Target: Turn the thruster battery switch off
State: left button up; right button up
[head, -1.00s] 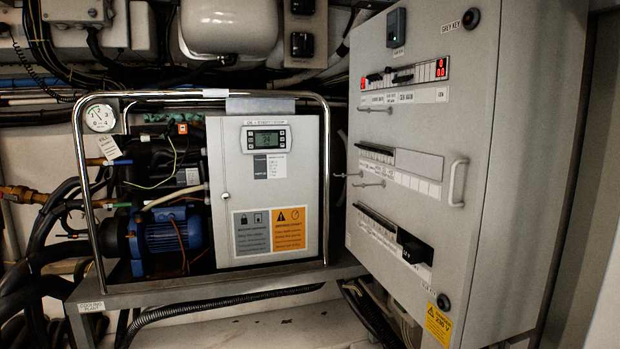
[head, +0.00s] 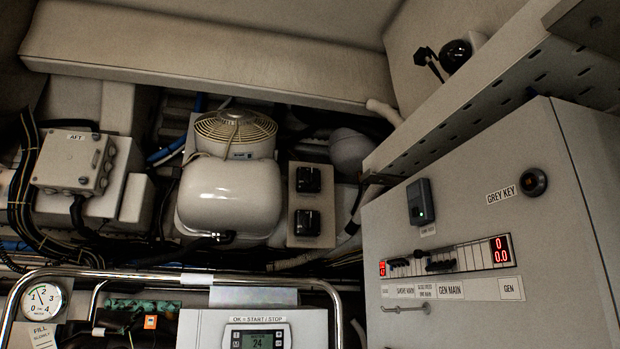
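Two black switch-like units, an upper one (head: 308,179) and a lower one (head: 307,222), sit on a beige plate (head: 327,202) right of the white tank. A black round knob or switch (head: 456,56) with a black lever-like part (head: 428,62) is on the upper right wall. I cannot read a thruster battery label on any of these, nor tell their positions. Neither of my grippers is in view.
The grey electrical cabinet (head: 490,240) with red displays stands at right, under a perforated rail (head: 470,105). The white tank (head: 229,195), a junction box marked AFT (head: 73,160) and a padded ledge (head: 200,75) fill the back. The chiller's chrome frame (head: 120,274) is below.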

aim_at(309, 177)
jog(key=i+j+z, duration=0.1)
jog(key=i+j, duration=0.7)
